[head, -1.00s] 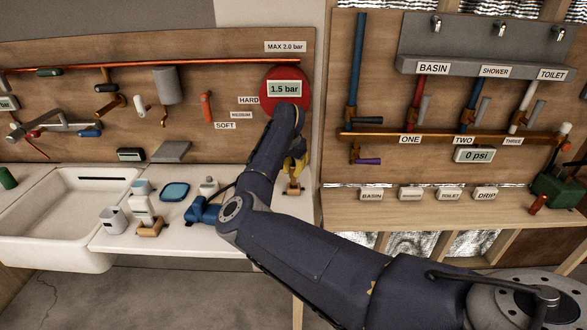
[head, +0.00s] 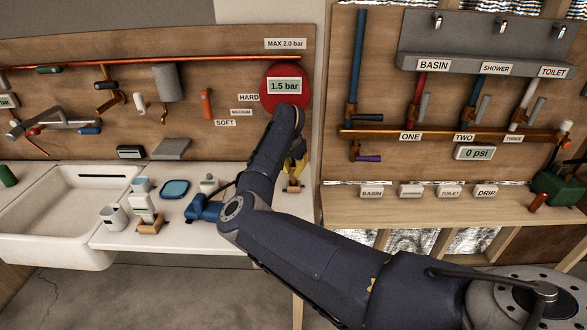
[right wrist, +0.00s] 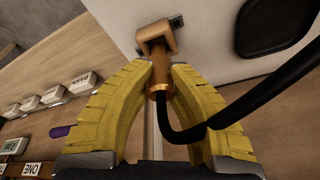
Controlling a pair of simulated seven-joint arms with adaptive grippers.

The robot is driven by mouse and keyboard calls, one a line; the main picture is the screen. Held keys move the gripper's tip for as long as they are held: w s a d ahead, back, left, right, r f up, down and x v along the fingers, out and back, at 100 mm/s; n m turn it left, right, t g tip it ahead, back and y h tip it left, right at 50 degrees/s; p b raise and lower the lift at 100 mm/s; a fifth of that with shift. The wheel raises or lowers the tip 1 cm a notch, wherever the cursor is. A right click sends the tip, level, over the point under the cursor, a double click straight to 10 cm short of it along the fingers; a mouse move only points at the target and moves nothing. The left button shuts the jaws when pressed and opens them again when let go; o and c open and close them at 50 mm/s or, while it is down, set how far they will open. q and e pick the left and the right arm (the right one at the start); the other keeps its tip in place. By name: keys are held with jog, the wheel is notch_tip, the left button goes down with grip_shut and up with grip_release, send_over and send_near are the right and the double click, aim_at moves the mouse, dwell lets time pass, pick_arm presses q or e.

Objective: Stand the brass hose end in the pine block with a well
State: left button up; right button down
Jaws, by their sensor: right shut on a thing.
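My right gripper (head: 296,165) is over the right end of the white counter, partly hidden by my own arm. In the right wrist view its yellow fingers (right wrist: 160,98) are shut on the brass hose end (right wrist: 158,88), with a black hose curving away to the right. The pine block (right wrist: 156,38) lies just beyond the fingertips. The hose end meets it in the picture; how deep it sits in the well I cannot tell. The block also shows in the head view (head: 293,188), below the gripper. My left gripper is not in view.
Blue tool (head: 203,209), another wooden block (head: 151,228) with a white item, and a blue-rimmed dish (head: 174,189) stand left of the gripper. A white sink (head: 60,225) is farther left. A red round gauge (head: 268,88) is on the wall behind. A wooden bench (head: 430,208) is to the right.

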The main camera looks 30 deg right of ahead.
jog(key=shift+f, duration=0.95)
dwell(0.5)
jog(key=c, duration=1.7)
grip_release()
jog(key=o, duration=0.7)
